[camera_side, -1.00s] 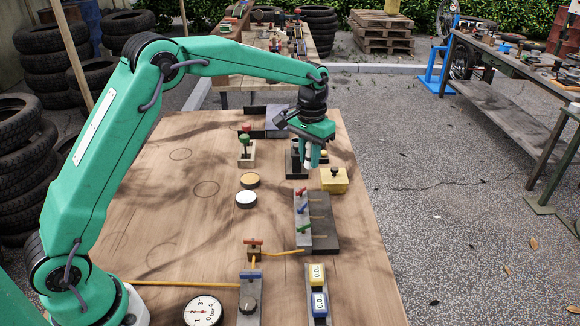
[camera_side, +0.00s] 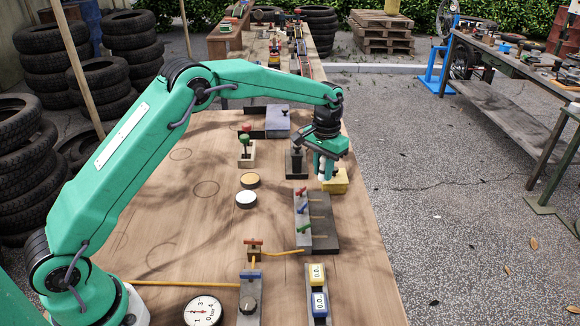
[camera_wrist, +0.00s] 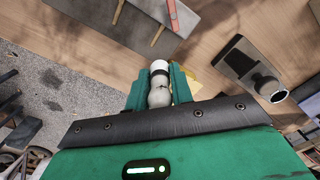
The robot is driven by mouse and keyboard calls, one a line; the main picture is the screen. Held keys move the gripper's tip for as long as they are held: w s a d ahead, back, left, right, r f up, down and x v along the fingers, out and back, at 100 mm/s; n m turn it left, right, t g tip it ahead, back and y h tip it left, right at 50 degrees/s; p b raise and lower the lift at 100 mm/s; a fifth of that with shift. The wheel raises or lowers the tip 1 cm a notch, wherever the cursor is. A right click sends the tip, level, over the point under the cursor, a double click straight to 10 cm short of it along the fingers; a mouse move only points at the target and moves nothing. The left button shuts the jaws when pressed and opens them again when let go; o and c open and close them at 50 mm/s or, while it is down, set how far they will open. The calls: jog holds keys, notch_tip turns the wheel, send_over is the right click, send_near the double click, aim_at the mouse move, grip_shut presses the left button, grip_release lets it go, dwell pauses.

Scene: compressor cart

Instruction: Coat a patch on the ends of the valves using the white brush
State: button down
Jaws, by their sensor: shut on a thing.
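In the side view my gripper (camera_side: 325,170) hangs over the yellow block (camera_side: 337,184) and partly hides it. In the wrist view its fingers (camera_wrist: 159,90) are shut on a pale, rounded thing with a dark band and a white end, which looks like the white brush (camera_wrist: 160,67). The brush can hardly be made out in the side view. Red, blue and green valve handles (camera_side: 302,209) stand in a row on a grey block, nearer the side camera than my gripper. Thin pale rods extend from them over a dark plate (camera_side: 323,237). I cannot tell whether their ends are coated.
A black-and-grey stand (camera_side: 296,160) is just left of my gripper. An orange-topped disc (camera_side: 250,181) and a white-topped disc (camera_side: 246,199) lie farther left. A gauge (camera_side: 203,311) and yellow and blue blocks (camera_side: 319,290) are near the front. The left tabletop is mostly clear.

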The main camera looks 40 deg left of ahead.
aim_at(322, 179)
jog(key=shift+f, duration=2.4)
jog(key=shift+s+d+f, duration=0.25)
jog(key=shift+d+f, duration=0.05)
jog(key=shift+f, duration=0.3)
jog(key=shift+s+d, duration=5.6)
jog(key=shift+w+a, duration=5.95)
jog(key=shift+s+r, duration=0.1)
jog(key=shift+r, duration=3.9)
jog(key=shift+s+d, duration=0.1)
